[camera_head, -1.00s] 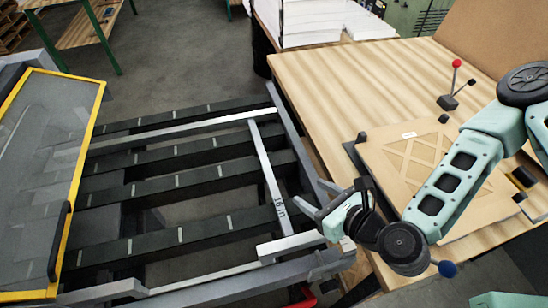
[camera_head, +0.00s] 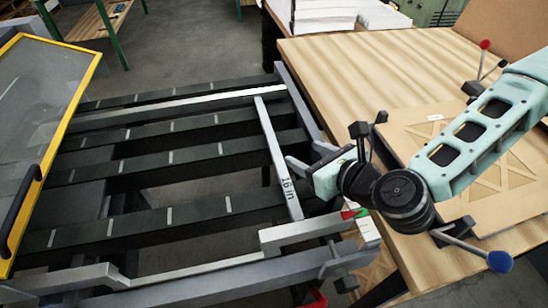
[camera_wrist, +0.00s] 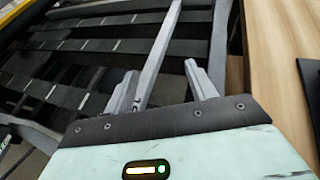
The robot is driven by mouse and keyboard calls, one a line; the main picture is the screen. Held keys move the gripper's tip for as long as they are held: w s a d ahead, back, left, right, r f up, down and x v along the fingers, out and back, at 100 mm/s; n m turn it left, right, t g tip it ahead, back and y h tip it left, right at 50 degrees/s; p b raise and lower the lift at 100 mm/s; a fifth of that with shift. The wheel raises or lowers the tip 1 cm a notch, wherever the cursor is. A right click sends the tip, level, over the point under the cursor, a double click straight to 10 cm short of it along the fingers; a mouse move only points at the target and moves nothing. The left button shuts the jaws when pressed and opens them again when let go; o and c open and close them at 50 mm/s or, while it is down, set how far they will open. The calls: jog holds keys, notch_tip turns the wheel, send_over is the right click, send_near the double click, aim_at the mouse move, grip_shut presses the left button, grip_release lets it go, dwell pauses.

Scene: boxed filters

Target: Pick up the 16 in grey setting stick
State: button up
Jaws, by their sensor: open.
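The grey setting stick (camera_head: 275,148) is a long thin bar marked "16 in". It lies across the dark slats of the frame, from the far light bar toward the near rail. In the wrist view the stick (camera_wrist: 158,52) runs away from me between the two fingers of my gripper (camera_wrist: 165,85). My gripper is open, with one finger on each side of the stick. In the head view my gripper (camera_head: 300,172) is at the stick's right side, near its lettering. I cannot tell whether the fingers touch the stick.
The slatted frame (camera_head: 200,152) has a grey rail (camera_head: 298,100) on its right. A wooden table (camera_head: 360,70) stands beyond it, with a wooden board and levers on top. A yellow-edged panel (camera_head: 75,95) stands at the left. A light block is near the stick's near end.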

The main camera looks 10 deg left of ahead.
aim_at(276, 147)
jog(key=shift+a+f+b, duration=0.1)
jog(key=shift+f+b, duration=0.35)
jog(key=shift+b, duration=0.6)
jog(key=b, duration=0.3)
jog(key=shift+s+a+f, duration=0.2)
jog(key=shift+s, duration=0.05)
jog(key=shift+b+x, duration=1.3)
jog(key=shift+x, duration=3.55)
jog(key=shift+s+a, duration=0.1)
jog(key=c, duration=1.2)
grip_shut()
jog(key=shift+r, duration=0.1)
